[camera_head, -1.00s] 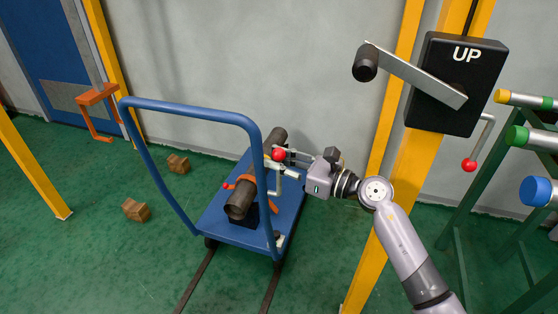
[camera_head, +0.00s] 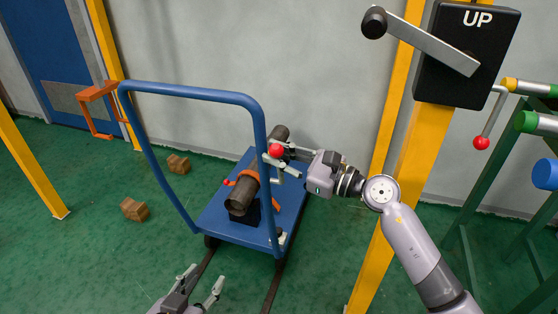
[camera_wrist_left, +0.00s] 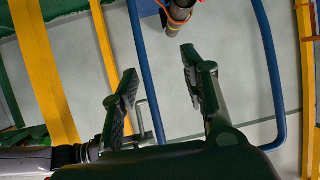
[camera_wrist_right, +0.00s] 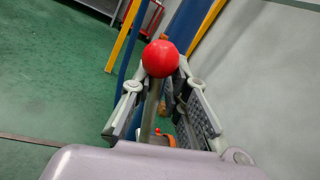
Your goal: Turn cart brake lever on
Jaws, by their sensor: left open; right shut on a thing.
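The blue cart (camera_head: 222,225) stands on floor rails in the head view, with a dark pipe (camera_head: 240,200) lying in an orange-banded holder on its deck. A lever with a red ball knob (camera_head: 276,151) shows by the cart's handle post. My right gripper (camera_head: 285,158) is shut on this lever. In the right wrist view, the knob (camera_wrist_right: 160,58) stands above the fingers and its grey rod runs down between them. My left gripper (camera_head: 205,278) is open and empty at the bottom of the head view, apart from the cart. The lever's base is hidden.
A black box marked UP (camera_head: 467,55) with a crank hangs on a yellow post (camera_head: 418,150) at right. A green rack (camera_head: 480,200) holds colour-capped pipes. Two wooden blocks (camera_head: 134,209) lie on the floor at left. Green floor is clear at lower left.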

